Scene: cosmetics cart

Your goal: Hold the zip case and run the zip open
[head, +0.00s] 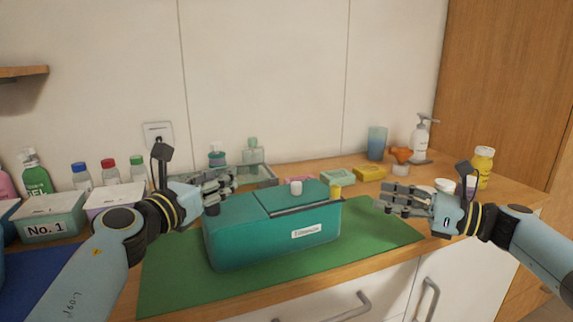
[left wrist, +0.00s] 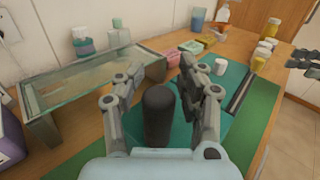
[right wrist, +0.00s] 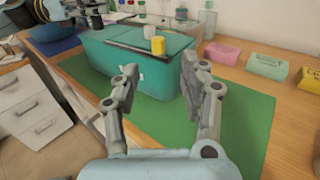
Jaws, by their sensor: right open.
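The teal zip case (head: 270,240) lies on a green mat, a white label on its front. A dark strip (head: 305,208) runs along its top, with a yellow cylinder (head: 335,192) at the strip's right end and a white knob (head: 296,187) behind the strip. My left gripper (left wrist: 160,65) is at the case's left end; its fingers stand apart on either side of a black rounded post (left wrist: 159,115), with gaps visible. My right gripper (head: 382,206) is open and empty, to the right of the case and apart from it. The yellow cylinder also shows in the right wrist view (right wrist: 158,45).
The green mat (head: 385,236) is bare right of the case. A glass shelf (left wrist: 80,80) stands behind the case. Soap boxes (head: 337,177), a pump bottle (head: 419,138) and a yellow bottle (head: 482,168) stand right. A labelled box (head: 50,226) stands left.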

